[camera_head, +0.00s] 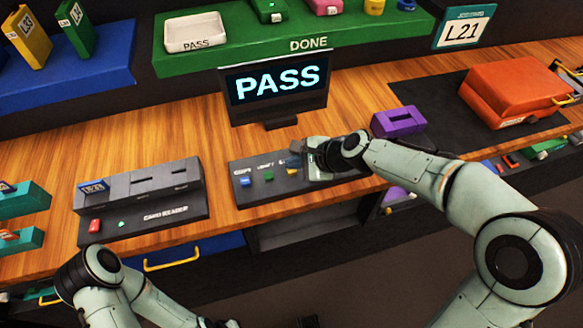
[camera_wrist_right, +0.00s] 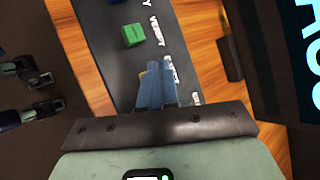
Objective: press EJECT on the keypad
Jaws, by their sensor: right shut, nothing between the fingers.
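The dark keypad (camera_head: 240,192) lies on the wooden bench below the screen. It has a blue button (camera_head: 244,181) and a green button (camera_head: 269,176), and the green button also shows in the right wrist view (camera_wrist_right: 133,36) beside the word VERIFY. My right gripper (camera_head: 291,161) is over the keypad's right part, and its blue fingers (camera_wrist_right: 156,88) are shut and empty. They cover the spot beside the label after VERIFY; a small yellowish edge (camera_wrist_right: 141,76) shows there. Whether the fingertips touch a button I cannot tell. My left arm is low at the left; its jaws are unclear.
The screen (camera_head: 276,84) reads PASS. A card reader (camera_head: 145,205) stands to the left of the keypad. A purple block (camera_head: 398,121) and an orange case (camera_head: 518,92) lie to the right. A green shelf (camera_head: 290,45) is behind.

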